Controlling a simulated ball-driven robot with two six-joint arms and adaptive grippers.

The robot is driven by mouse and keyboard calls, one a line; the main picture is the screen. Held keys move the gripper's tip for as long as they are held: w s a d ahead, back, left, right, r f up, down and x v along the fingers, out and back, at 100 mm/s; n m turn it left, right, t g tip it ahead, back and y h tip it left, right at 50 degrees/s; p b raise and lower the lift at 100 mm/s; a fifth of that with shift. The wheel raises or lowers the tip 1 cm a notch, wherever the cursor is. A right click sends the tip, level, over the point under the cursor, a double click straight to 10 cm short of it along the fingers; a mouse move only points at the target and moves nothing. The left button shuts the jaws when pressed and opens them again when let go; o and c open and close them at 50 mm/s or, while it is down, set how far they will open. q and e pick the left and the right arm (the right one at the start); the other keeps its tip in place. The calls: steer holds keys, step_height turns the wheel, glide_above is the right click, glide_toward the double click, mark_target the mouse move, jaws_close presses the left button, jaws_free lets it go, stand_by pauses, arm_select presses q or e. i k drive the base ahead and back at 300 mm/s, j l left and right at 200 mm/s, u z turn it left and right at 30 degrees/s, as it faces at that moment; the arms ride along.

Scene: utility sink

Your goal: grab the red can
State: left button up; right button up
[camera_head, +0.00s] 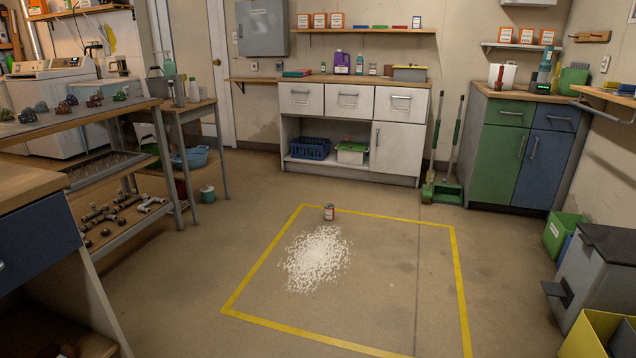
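Neither of my grippers shows in the head view.
A patch of white granules (316,258) lies on the floor in front of the can. A workbench (100,116) stands at the left, and white cabinets (342,129) stand behind. A grey bin (600,265) and yellow bin (592,335) stand at the right. The taped area's right side is clear.

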mark_target(329, 208)
steer(key=i, duration=2.5)
steer(key=i+j+z, duration=0.1)
steer(key=i, duration=1.15)
steer(key=i+j, duration=0.15)
steer(key=i, duration=1.1)
